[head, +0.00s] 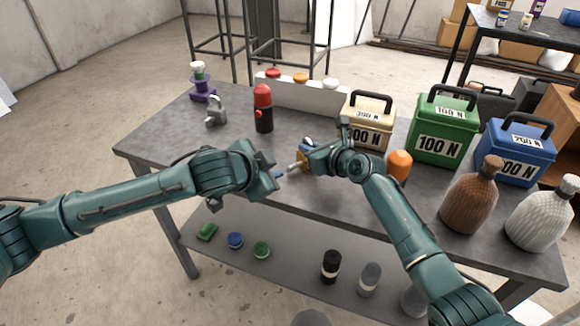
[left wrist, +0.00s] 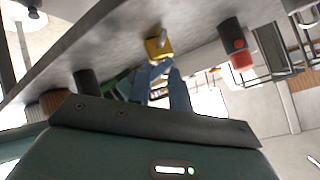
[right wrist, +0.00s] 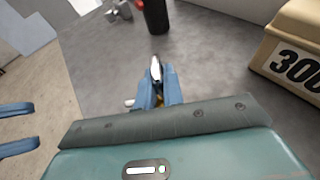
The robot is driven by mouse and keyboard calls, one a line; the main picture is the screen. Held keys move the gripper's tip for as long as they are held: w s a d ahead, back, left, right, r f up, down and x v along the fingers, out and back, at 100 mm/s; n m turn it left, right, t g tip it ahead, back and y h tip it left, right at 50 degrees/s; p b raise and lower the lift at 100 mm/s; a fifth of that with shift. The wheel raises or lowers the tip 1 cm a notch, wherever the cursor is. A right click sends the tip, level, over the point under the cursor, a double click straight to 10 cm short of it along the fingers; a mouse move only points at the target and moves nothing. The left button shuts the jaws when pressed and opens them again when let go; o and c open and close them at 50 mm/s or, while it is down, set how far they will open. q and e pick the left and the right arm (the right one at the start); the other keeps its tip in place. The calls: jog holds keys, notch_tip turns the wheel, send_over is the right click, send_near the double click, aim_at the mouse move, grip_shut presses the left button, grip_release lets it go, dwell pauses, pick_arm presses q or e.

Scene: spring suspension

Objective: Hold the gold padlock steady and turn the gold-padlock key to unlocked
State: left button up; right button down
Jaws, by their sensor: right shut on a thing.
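The gold padlock (head: 301,157) is at the middle of the table, held between the blue fingers of my right gripper (right wrist: 158,82). In the right wrist view its silver shackle (right wrist: 155,66) rises between the fingers and most of the gold body is hidden. A silver key (head: 294,167) sticks out of the padlock towards the left arm; its end also shows in the right wrist view (right wrist: 129,102). My left gripper (head: 273,170) is open and empty, a short way left of the key and apart from it. In the left wrist view the padlock (left wrist: 154,48) is beyond its fingertips.
A silver padlock (head: 216,112) and a black-and-red cylinder (head: 263,108) stand behind left. Beige (head: 368,108), green (head: 443,125) and blue (head: 517,150) weight boxes stand at the right. An orange object (head: 398,166) is close to my right wrist. The table's front left is clear.

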aim_at(290, 168)
pick_arm(q)
jog(key=x, duration=1.2)
jog(key=shift+a+f, duration=0.1)
jog(key=shift+a, duration=0.1)
grip_shut()
